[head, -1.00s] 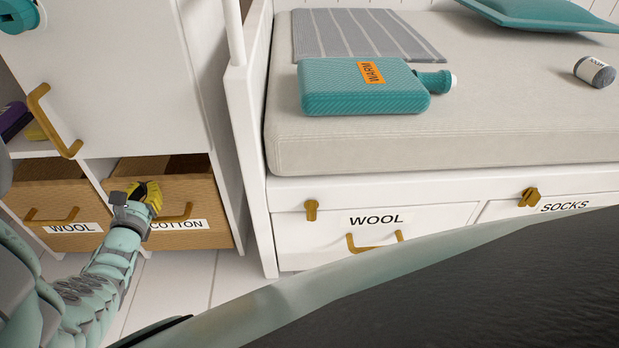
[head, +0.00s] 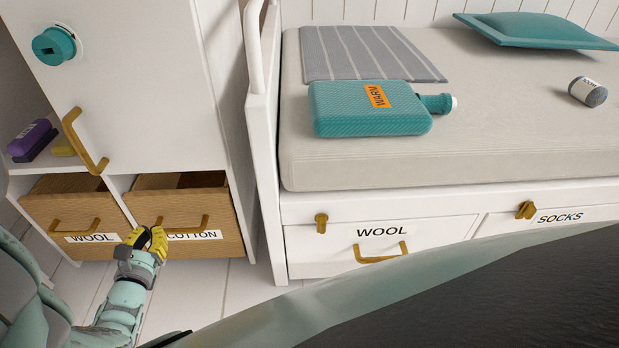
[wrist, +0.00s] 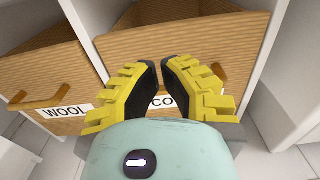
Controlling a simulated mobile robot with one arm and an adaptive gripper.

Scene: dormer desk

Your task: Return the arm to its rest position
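My gripper (head: 149,240) has yellow and black fingers and is in front of the wooden drawers at the lower left in the head view. In the wrist view, my gripper (wrist: 161,76) points at the COTTON drawer (wrist: 225,50), with a narrow gap between its two fingertips and nothing seen between them. The COTTON drawer (head: 170,207) stands pulled out, with its brass handle just beyond my gripper. The WOOL drawer (head: 60,205) beside it is also pulled out a little. My gripper partly hides the COTTON label.
A white bed with a teal WARM bottle (head: 370,109), striped grey cloth (head: 370,52), teal pillow (head: 535,30) and grey roll (head: 588,91) stands to the right. A cabinet door with a brass handle (head: 85,140) is above the drawers. White floor (head: 205,295) shows between.

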